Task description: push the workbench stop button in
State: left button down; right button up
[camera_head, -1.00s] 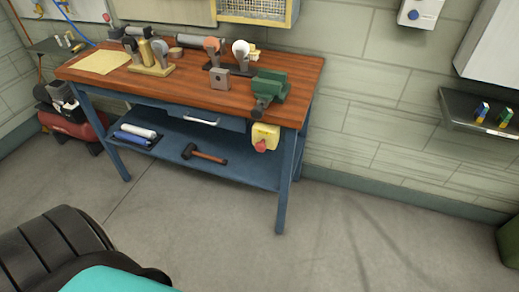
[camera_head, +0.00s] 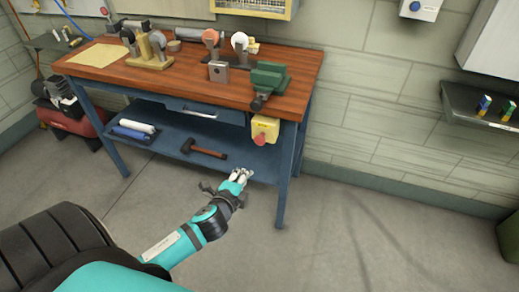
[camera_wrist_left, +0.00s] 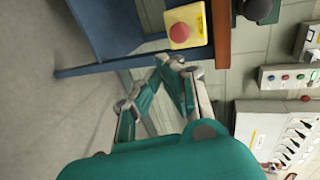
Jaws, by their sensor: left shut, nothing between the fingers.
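The stop button is a red mushroom knob (camera_head: 260,139) on a yellow box (camera_head: 266,125) mounted at the front right of the workbench (camera_head: 170,88), under the vise. In the left wrist view the red knob (camera_wrist_left: 180,32) and its yellow box (camera_wrist_left: 194,40) are near the top, beyond the fingertips. My left gripper (camera_head: 238,174) is in front of the bench's lower shelf, below and slightly left of the button and apart from it. Its fingers are shut with nothing between them, also in the left wrist view (camera_wrist_left: 172,62). My right gripper is not in view.
A green vise (camera_head: 269,80) stands on the bench top above the button. A hammer (camera_head: 204,149) lies on the lower shelf (camera_head: 170,152). The blue front leg (camera_head: 284,185) stands right of my gripper. The floor (camera_head: 360,230) to the right is clear.

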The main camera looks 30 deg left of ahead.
pick_arm(q)
jog(key=shift+w+r, duration=0.15)
jog(key=shift+r, duration=0.75)
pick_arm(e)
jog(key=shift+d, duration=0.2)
pick_arm(q)
send_near(262, 144)
jog(key=x, duration=0.6)
jog(key=shift+w+f, duration=0.25)
jog(key=shift+w, duration=0.2)
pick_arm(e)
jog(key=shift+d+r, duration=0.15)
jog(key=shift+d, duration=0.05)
pick_arm(q)
jog(key=shift+w+a, duration=0.1)
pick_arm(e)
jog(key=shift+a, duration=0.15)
